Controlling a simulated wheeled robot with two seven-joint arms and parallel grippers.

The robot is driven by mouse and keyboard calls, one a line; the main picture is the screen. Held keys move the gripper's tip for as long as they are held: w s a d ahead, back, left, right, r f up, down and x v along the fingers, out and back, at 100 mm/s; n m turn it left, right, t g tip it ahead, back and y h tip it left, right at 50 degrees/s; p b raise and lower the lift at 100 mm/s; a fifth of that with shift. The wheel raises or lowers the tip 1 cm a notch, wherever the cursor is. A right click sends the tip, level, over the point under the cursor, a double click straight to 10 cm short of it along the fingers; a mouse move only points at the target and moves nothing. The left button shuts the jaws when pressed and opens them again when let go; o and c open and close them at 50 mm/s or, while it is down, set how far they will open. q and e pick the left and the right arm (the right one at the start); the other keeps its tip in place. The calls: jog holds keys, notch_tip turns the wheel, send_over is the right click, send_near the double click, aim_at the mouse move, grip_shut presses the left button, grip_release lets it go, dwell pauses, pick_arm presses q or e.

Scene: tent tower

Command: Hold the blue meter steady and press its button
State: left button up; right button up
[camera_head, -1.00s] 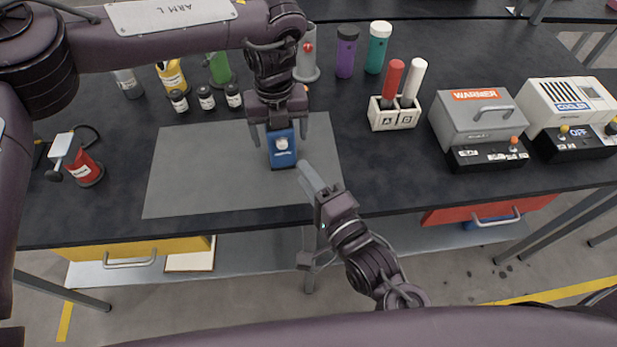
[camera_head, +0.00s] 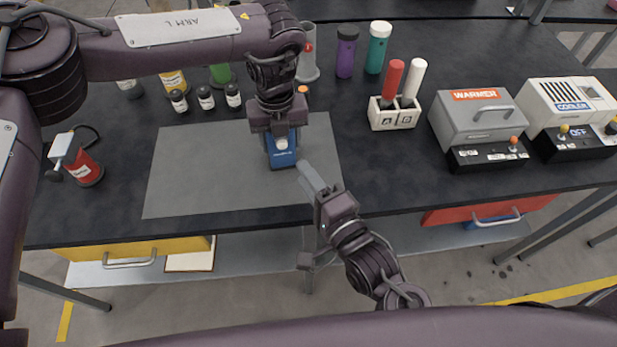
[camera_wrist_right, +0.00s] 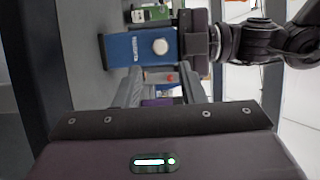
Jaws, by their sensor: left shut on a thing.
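The blue meter (camera_head: 283,158) stands on the grey mat, with a pale round button on its face. My left gripper (camera_head: 281,132) is shut on the upper part of the meter from above. In the right wrist view the meter (camera_wrist_right: 122,50) lies sideways, its white button (camera_wrist_right: 160,46) facing the camera, with the left gripper (camera_wrist_right: 196,42) around its end. My right gripper (camera_head: 308,172) is just in front of the meter to the right, apart from it. In the right wrist view my right gripper (camera_wrist_right: 159,78) shows two separated fingers with nothing between them.
The grey mat (camera_head: 200,180) is clear left of the meter. Several small bottles (camera_head: 205,98) stand behind it. A white holder (camera_head: 395,118) with red and white handles, a warmer (camera_head: 475,120) and a cooler (camera_head: 570,115) are to the right. A red device (camera_head: 87,170) stands left.

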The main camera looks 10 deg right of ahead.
jog(key=shift+c, duration=0.2)
jog(key=shift+s, duration=0.15)
jog(key=shift+c, duration=1)
jog(key=s+m+h, duration=0.1)
jog(key=s, duration=0.1)
jog(key=s+m+h, duration=0.1)
jog(key=s, duration=0.2)
jog(key=s+a+r+h, duration=0.1)
jog(key=s+h, duration=0.1)
jog(key=shift+s+m+t, duration=0.3)
jog(key=shift+s+m, duration=0.05)
jog(key=shift+m, duration=0.05)
grip_shut()
jog(key=shift+s+d+h, duration=0.1)
jog(key=shift+s+h, duration=0.1)
jog(key=shift+h, duration=0.1)
